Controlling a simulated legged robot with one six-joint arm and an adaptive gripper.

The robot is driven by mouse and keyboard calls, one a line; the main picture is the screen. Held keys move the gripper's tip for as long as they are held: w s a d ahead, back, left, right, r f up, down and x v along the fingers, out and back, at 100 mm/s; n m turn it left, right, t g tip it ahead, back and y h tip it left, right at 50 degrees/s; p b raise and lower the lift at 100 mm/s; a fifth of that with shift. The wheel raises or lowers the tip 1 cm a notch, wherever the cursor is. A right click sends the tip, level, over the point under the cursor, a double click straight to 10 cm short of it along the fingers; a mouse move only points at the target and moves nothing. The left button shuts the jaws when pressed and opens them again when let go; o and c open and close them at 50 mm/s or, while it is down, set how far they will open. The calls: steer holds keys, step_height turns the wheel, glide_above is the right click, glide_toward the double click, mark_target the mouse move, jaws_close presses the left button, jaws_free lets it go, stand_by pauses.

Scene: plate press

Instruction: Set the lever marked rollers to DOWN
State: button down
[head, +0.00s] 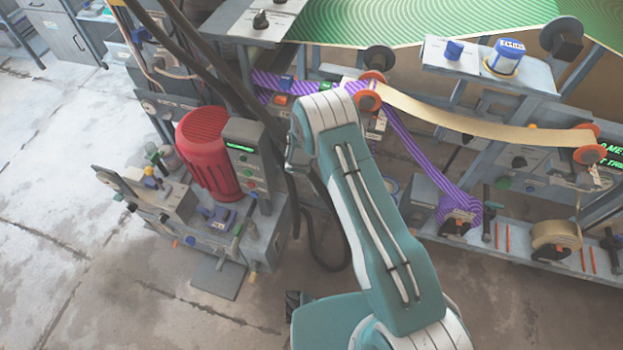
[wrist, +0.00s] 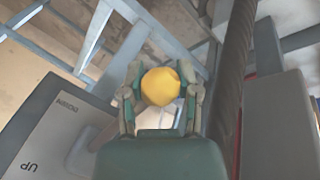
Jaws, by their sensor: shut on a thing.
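My gripper (wrist: 162,92) shows in the wrist view with its fingers closed on both sides of a yellow knob (wrist: 160,86), which looks like a lever's end. To its left is a grey panel (wrist: 60,140) printed with DOWN near its far edge and UP near the lower left. The knob stands beyond the panel's right side, nearer the DOWN word than the UP word. In the head view my arm covers the gripper and the knob.
A dark post (wrist: 232,75) runs close to the right of my gripper, with a red and grey block (wrist: 280,125) beyond it. In the head view, a red motor (head: 207,150) stands left of my arm, and a purple striped web (head: 410,150) runs behind it. Open floor lies left.

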steer(key=shift+w+a+r, duration=0.2)
steer(key=shift+w, duration=0.1)
steer(key=shift+c, duration=1.6)
jaws_free()
steer(key=shift+f, duration=0.1)
steer(key=shift+s, duration=0.1)
steer(key=v, duration=1.1)
steer(key=shift+s+r, duration=0.15)
steer(key=shift+r, duration=0.2)
steer(key=shift+s+a, duration=0.1)
